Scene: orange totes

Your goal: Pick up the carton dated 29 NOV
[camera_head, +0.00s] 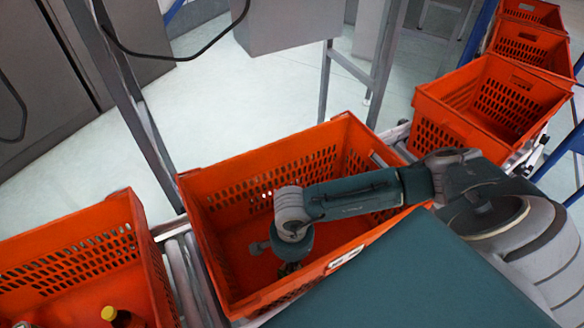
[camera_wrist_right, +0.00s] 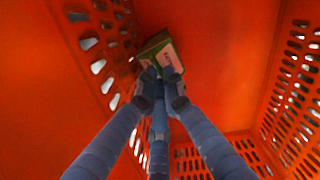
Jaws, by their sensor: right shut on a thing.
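A small carton (camera_wrist_right: 157,50), green with a pale face, is at my right gripper's fingertips in the right wrist view. My right gripper (camera_wrist_right: 160,82) is shut on it, inside an orange tote. The carton is close to the perforated tote wall; I cannot tell whether it touches the wall or floor. Its date is too small to read. In the head view my right gripper (camera_head: 289,268) reaches down into the middle orange tote (camera_head: 262,158), and the carton is hidden there. My left gripper is not in view.
Another orange tote (camera_head: 75,225) at the left holds a bottle with a yellow cap (camera_head: 109,314). More orange totes (camera_head: 490,100) stand at the upper right. Metal posts (camera_head: 135,110) rise behind the middle tote. The tote's high walls surround my right gripper.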

